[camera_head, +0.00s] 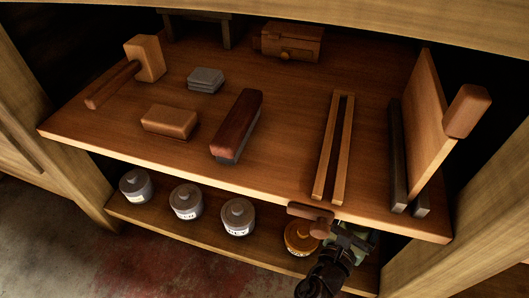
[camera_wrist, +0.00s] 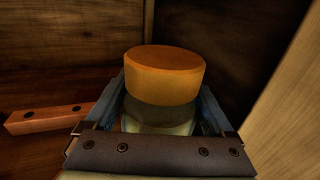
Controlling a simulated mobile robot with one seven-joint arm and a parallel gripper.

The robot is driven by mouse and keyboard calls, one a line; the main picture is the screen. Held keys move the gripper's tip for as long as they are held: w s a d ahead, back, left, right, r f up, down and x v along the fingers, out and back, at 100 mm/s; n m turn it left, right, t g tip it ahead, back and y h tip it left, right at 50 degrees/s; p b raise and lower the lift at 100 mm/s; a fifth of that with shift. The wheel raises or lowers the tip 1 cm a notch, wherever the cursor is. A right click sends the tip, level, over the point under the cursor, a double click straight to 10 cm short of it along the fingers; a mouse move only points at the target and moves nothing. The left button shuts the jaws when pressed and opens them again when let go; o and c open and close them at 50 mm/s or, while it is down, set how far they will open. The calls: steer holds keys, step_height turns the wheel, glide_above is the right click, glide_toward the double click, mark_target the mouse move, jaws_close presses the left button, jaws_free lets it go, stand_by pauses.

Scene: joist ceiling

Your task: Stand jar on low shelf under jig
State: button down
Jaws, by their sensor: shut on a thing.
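My gripper (camera_head: 349,241) is shut on a jar (camera_wrist: 165,72) with a flat orange-brown lid and a pale greenish body. In the wrist view, the jar is upright between the two blue-grey fingers, and its lower part is hidden by a dark bar. In the head view, only greenish bits of the jar show behind my gripper. The low shelf (camera_head: 265,250) runs under the bench top, and my gripper is at its right end. Whether the jar's base touches the shelf is hidden. A brown wooden piece (camera_head: 310,213), perhaps the jig, sits at the top's front edge, left of my gripper.
An orange lidded tin (camera_head: 301,237) stands on the low shelf just left of my gripper. Several grey tins (camera_head: 238,217) stand farther left. The bench top (camera_head: 285,150) overhangs the shelf. A pale wooden post (camera_head: 470,245) bounds the right side.

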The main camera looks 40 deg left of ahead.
steer(key=shift+w, duration=0.25)
step_height(320, 180, down, 10)
steer(key=b, duration=0.9)
steer(key=shift+r, duration=0.1)
jaws_free()
steer(key=shift+s+f, duration=0.1)
steer(key=shift+f, duration=0.1)
